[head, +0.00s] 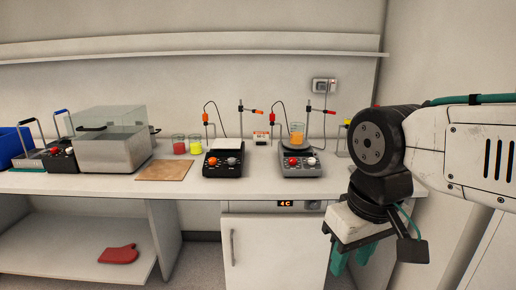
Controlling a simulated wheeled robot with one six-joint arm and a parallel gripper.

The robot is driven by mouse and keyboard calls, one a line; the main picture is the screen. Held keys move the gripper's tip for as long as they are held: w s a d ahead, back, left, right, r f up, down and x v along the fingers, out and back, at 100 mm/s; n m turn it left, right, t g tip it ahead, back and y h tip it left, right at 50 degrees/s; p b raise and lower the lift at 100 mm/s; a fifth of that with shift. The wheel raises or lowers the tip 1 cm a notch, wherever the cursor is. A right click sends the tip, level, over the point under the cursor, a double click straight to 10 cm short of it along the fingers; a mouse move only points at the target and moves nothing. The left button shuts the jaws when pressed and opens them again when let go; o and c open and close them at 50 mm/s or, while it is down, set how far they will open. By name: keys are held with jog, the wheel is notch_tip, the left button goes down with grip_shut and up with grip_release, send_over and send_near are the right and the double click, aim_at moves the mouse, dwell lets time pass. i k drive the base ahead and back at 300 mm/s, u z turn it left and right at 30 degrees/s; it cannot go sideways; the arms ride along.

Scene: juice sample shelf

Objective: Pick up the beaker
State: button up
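A beaker with orange liquid (297,132) stands upright on the right hot plate (301,171) at the back of the bench. A beaker with red liquid (179,146) and a beaker with yellow liquid (195,144) stand side by side left of the left hot plate. The task does not say which beaker is meant. My gripper (352,264) points down at the right, nearer the camera than the bench front. Its teal fingers look apart, with nothing seen between them. The wrist partly hides the bench's right end.
Stands with clamps and cables (308,125) rise behind both hot plates (224,164). A brown board (165,170), clear-lidded bath (112,150) and blue bin (12,146) are at left. A wall shelf (190,49) hangs above. The bench front (260,187) is mostly clear.

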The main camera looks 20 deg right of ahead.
aim_at(297, 129)
jog(key=z, duration=0.5)
jog(key=k, duration=0.2)
jog(key=u, duration=1.3)
jog(key=i, duration=1.6)
jog(key=z, duration=1.5)
jog(key=i, duration=0.6)
jog(key=z, duration=0.6)
